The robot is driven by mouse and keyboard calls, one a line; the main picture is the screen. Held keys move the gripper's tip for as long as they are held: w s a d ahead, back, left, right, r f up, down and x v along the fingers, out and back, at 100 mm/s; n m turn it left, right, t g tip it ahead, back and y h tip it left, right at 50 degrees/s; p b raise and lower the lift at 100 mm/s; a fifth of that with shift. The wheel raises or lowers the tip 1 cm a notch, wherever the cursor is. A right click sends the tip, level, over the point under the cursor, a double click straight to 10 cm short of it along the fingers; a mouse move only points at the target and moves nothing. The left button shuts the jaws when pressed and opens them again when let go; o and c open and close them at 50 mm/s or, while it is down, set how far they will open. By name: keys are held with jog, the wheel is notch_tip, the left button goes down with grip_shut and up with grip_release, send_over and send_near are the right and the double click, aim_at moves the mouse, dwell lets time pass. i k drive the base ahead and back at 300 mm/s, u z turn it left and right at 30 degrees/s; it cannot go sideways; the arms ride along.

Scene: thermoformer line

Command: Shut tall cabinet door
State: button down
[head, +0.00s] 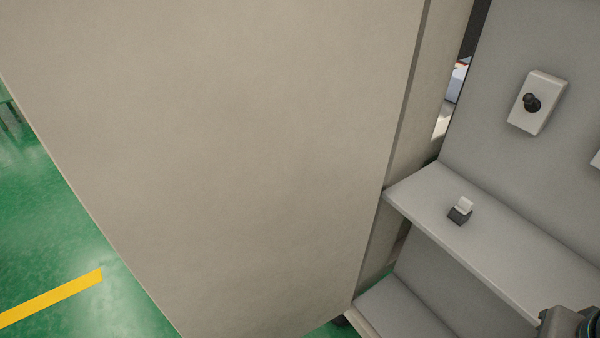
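A large flat beige panel (220,130) fills the left and middle of the head view, very close to the camera. It looks like the tall cabinet's door standing open, but no handle or hinge shows, so I cannot be sure. Its right edge stands in front of a narrower beige upright (428,90). To the right are a grey upright surface (505,65) and a grey shelf (500,250); whether they belong to the cabinet I cannot tell. My gripper is not in view; only a dark piece that may be my arm shows at the lower right corner.
A small dark and white block (461,211) sits on the shelf. A pale box with a black knob (537,102) is on the grey surface. A lower grey ledge (400,310) lies below. Green floor (85,235) with a yellow stripe (50,298) is open at the left.

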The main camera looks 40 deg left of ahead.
aim_at(234, 156)
jog(key=k, duration=0.85)
jog(key=z, duration=2.95)
jog(key=k, duration=2.75)
jog(key=u, duration=2.35)
